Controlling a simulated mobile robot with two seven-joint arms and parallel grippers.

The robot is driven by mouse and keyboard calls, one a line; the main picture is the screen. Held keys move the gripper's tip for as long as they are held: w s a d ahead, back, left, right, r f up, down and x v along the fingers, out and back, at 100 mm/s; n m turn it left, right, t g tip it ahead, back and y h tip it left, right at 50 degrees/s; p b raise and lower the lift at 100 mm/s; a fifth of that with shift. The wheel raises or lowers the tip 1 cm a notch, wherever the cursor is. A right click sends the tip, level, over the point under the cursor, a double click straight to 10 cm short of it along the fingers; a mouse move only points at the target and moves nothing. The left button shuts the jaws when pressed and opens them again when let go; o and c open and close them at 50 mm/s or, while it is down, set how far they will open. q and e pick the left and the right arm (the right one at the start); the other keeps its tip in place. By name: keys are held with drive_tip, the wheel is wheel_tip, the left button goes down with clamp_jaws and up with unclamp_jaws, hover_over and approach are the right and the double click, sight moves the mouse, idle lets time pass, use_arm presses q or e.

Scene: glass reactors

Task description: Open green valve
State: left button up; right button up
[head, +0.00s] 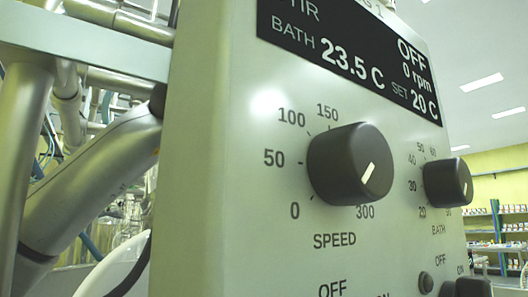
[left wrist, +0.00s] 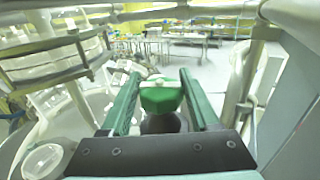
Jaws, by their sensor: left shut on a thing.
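The green valve (left wrist: 162,99) shows in the left wrist view as a green faceted knob with a pale top and a dark part below it. My left gripper (left wrist: 160,80) has its two green fingers on either side of the knob and is shut on it. The valve's body below is mostly hidden by the gripper's dark base. The head view shows neither the valve nor a gripper; a control panel fills most of it. My right gripper is in neither view.
The control panel (head: 228,190) has a black SPEED knob (head: 335,165) and a smaller BATH knob (head: 447,183); its display reads OFF, 0 rpm. Glass vessels (left wrist: 55,65) and metal frame tubes crowd the left wrist view's sides. Tables (left wrist: 190,38) stand beyond open floor.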

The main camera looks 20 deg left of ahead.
use_arm(q)
drive_tip(key=o, duration=1.4)
